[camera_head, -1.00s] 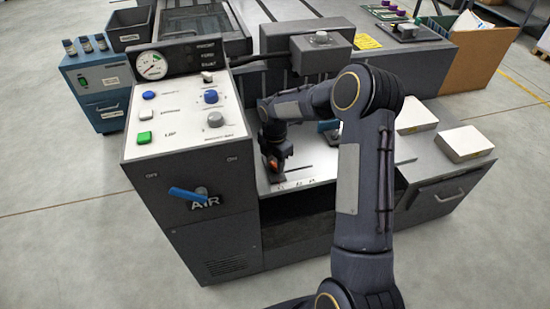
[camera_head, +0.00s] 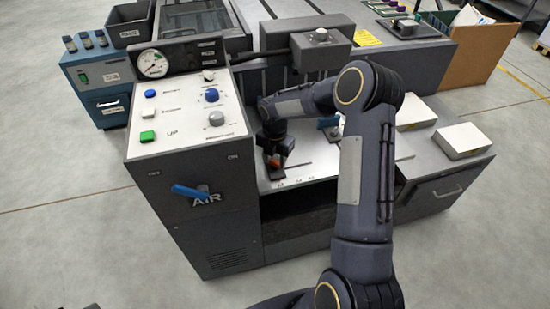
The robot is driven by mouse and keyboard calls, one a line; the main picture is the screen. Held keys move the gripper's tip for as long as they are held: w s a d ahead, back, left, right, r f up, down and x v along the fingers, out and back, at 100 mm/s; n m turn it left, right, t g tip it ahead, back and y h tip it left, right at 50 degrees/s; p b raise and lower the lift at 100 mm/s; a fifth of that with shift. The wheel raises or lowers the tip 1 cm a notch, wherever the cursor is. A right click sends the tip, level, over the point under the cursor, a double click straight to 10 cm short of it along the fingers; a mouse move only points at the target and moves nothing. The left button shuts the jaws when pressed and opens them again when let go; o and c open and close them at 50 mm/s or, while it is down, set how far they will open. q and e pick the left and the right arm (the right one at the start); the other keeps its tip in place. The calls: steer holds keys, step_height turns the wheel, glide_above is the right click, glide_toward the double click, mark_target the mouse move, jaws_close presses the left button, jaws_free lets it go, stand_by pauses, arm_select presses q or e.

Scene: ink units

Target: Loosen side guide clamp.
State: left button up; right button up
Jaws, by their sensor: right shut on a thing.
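My right gripper (camera_head: 275,158) is low over the pale metal bed of the machine, just right of the control panel. It is shut on a small orange-red part (camera_head: 274,164), which appears to be the side guide clamp. The fingers hide most of this part, and its base is too small to make out. A blue part (camera_head: 329,122) shows farther right on the bed, partly behind my right arm. My left gripper is not in view.
The control panel (camera_head: 184,118) with buttons and a gauge (camera_head: 152,64) stands close left of the gripper. A blue air lever (camera_head: 190,191) sticks out of its front. White stacks (camera_head: 463,141) lie on the right. A dark housing (camera_head: 320,50) stands behind.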

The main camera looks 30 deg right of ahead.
mark_target(275, 162)
steer(key=o, duration=1)
steer(key=shift+r+p, duration=0.35)
steer(key=shift+r, duration=3.55)
